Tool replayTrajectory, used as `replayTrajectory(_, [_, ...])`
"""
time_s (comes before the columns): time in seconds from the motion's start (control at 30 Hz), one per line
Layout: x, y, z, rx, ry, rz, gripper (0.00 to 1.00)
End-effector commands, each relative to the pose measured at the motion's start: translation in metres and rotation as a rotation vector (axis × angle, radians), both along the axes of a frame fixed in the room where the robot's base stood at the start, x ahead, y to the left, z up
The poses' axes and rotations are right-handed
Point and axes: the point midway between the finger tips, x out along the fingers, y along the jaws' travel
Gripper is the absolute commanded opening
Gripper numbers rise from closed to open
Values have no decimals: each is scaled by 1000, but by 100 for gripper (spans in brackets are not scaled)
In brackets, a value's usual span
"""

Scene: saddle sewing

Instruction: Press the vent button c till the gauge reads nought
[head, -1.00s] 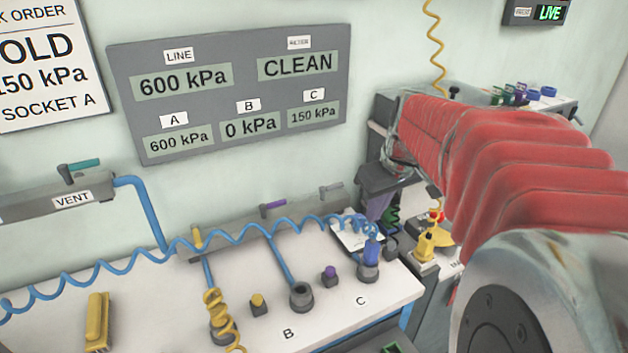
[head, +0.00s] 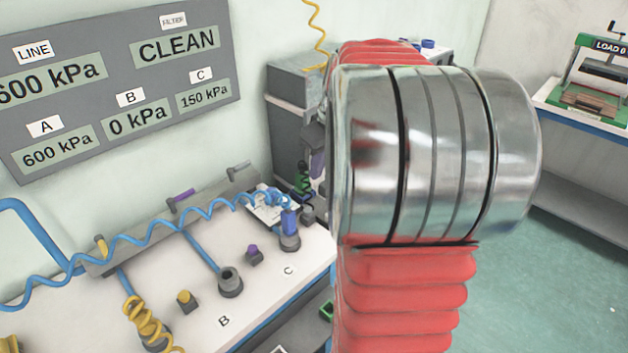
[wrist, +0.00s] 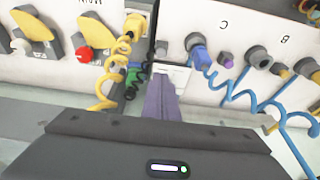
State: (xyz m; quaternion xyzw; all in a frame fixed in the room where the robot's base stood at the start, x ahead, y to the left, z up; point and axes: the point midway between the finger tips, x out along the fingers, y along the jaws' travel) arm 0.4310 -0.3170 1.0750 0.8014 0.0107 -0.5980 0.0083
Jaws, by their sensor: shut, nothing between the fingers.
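The gauge panel (head: 125,85) reads A 600 kPa, B 0 kPa and C 150 kPa (head: 203,96). Socket C (head: 289,241) holds a blue plug with a coiled blue hose. A small grey button (head: 308,214) stands right of it and a purple one (head: 253,254) left of it; neither carries a readable letter. Both also show in the wrist view, the grey one (wrist: 161,48) and the purple one (wrist: 227,59). My gripper (wrist: 160,82) is shut and empty, its purple fingers apart from both buttons. In the head view (head: 317,165) my arm partly hides it.
Socket B (head: 231,283) is empty, with a yellow button (head: 184,298) left of it. A white card (head: 265,207) lies behind socket C. Yellow fittings and a red button (wrist: 83,54) are on the neighbouring bench. A press (head: 600,75) stands at far right.

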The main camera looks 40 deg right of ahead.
Motion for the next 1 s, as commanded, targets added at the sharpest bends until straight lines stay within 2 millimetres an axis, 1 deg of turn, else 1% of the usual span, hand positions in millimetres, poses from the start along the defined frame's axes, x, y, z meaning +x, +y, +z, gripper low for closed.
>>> replayTrajectory(0.17, [6, 1, -22, 3, 3, 2, 0])
replayTrajectory(0.63, [26, 2, -92, 3, 3, 1, 0])
replayTrajectory(0.73, [26, 2, -106, 3, 3, 0, 0])
replayTrajectory(0.9, [26, 1, -123, 1, 2, 0, 0])
replayTrajectory(1.0, [26, 1, -127, 1, 1, 0, 0])
